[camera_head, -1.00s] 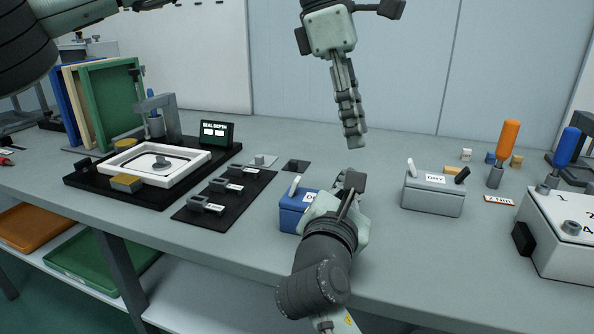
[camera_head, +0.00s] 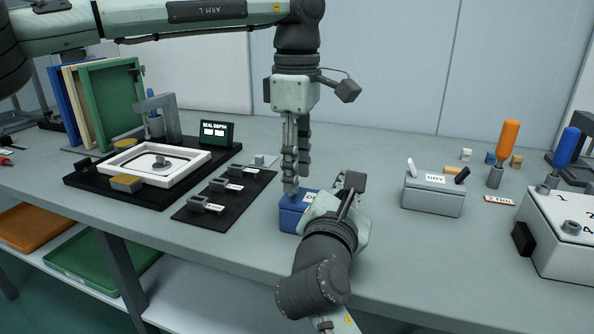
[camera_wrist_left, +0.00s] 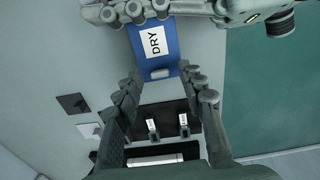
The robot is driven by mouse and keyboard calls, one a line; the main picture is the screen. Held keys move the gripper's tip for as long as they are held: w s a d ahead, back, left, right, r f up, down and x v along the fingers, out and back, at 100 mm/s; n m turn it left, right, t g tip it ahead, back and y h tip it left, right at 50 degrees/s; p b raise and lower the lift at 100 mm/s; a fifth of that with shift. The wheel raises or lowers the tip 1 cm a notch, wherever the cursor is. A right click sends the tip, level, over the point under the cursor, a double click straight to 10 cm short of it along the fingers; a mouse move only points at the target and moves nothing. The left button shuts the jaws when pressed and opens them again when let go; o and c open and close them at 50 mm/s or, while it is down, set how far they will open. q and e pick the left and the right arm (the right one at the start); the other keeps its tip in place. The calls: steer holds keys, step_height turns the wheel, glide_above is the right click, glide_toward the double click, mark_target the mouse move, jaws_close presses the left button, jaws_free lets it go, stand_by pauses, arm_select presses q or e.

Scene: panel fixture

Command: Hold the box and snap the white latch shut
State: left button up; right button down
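The blue box (camera_head: 292,216) stands on the bench. In the left wrist view the blue box (camera_wrist_left: 150,28) shows its DRY label and the white latch (camera_wrist_left: 160,73) at its near edge. In the head view the latch is hidden at my left fingertips. My left gripper (camera_head: 297,182) points down at the box's left top; the left wrist view shows its fingers apart, nothing between them. My right gripper (camera_head: 349,192) is at the box's right side and covers part of it. Whether it is shut on the box cannot be told.
A grey DRY box (camera_head: 432,198) with white and black levers stands to the right. A black mat (camera_head: 190,214) with several small fixtures lies to the left, beside a white-framed panel fixture (camera_head: 195,160). A white numbered box (camera_head: 560,262) is at the far right.

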arm_select(q)
steer(key=shift+f, duration=0.35)
steer(key=shift+c, duration=0.5)
jaws_close()
steer(key=shift+s+d+y, duration=0.1)
steer(key=shift+d+y, duration=0.1)
steer(key=shift+y, duration=0.1)
steer(key=shift+d+f+t+y, duration=0.15)
steer(key=shift+t+y, duration=0.25)
steer(key=shift+y, duration=0.2)
steer(key=shift+o, duration=0.5)
jaws_free()
